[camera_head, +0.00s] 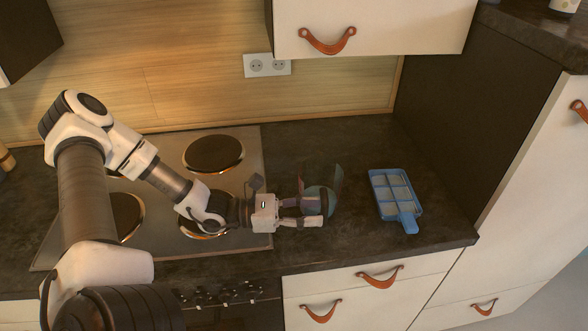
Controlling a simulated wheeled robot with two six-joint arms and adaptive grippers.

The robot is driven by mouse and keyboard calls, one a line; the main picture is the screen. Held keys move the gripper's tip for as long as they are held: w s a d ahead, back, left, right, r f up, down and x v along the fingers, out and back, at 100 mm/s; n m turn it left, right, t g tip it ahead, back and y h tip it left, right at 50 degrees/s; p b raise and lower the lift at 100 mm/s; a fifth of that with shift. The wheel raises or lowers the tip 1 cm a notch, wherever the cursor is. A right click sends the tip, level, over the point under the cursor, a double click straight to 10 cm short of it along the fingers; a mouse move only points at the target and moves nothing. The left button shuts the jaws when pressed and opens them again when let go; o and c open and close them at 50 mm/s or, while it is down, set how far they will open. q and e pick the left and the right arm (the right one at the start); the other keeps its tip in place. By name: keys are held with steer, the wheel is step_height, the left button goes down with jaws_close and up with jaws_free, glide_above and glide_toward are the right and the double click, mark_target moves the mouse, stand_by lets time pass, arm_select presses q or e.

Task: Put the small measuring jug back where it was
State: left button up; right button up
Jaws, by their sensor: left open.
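A small teal, rounded vessel with a dark upright piece at its right, which looks like the measuring jug (331,202), stands on the dark worktop right of the hob. My left gripper (312,211) reaches it from the left, with its fingers open beside and partly over it. The fingers hide part of the jug, and I cannot tell whether they touch it. My right gripper is not in view.
A blue compartmented tray (392,188) with a handle lies on the worktop (440,225) to the right. The hob (165,180) is under my left arm. A white upper cabinet (400,28) hangs above. Worktop behind the jug is clear.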

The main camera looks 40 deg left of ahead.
arm_select(q)
steer(key=p+v, duration=0.3)
steer(key=v, duration=0.2)
steer(key=shift+s+r+p, duration=0.1)
steer(key=shift+r+p, duration=0.05)
steer(key=shift+p, duration=0.25)
steer(key=shift+f, duration=0.25)
stand_by(0.7)
